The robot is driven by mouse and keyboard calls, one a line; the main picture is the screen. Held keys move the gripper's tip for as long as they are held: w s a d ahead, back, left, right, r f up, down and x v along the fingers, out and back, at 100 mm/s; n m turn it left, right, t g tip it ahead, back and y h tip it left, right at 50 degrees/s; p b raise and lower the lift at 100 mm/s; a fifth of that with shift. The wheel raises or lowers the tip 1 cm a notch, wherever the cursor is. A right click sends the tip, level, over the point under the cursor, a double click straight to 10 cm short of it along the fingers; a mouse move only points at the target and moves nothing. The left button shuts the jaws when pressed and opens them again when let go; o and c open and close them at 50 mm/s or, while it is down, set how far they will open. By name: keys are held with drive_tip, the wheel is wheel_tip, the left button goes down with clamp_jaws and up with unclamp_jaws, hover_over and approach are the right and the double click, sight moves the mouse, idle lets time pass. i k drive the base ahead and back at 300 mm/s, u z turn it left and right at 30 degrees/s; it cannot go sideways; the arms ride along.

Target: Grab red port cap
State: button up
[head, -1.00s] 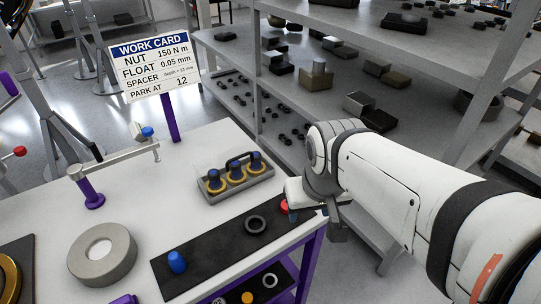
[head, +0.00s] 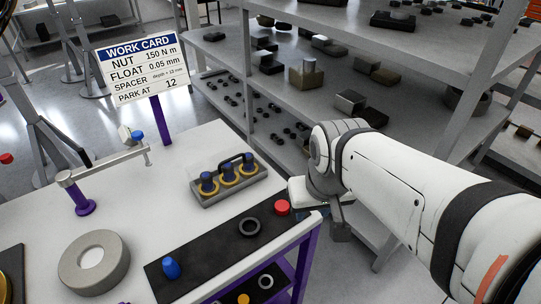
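The red port cap (head: 282,207) is a small round cap at the far right end of the black mat (head: 205,250) on the white bench. My gripper (head: 322,205) is just right of it in the picture, by the bench's right corner, with a small visible gap between them. The gripper is seen from behind and partly covered by my own wrist, so its fingers are hard to make out. I see nothing held in it.
A black ring (head: 249,227) and a blue cap (head: 171,267) also lie on the mat. Behind is a grey tray (head: 250,187) with blue-topped, yellow-ringed parts. A big grey ring (head: 78,275) and a purple-based stand (head: 84,207) are left. Metal shelving (head: 300,100) stands behind my arm.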

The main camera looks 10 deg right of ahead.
sight(282, 207)
drive_tip(key=z, duration=1.55)
drive_tip(key=k, duration=1.75)
drive_tip(key=u, duration=0.4)
drive_tip(key=i, duration=1)
drive_tip(key=u, duration=0.1)
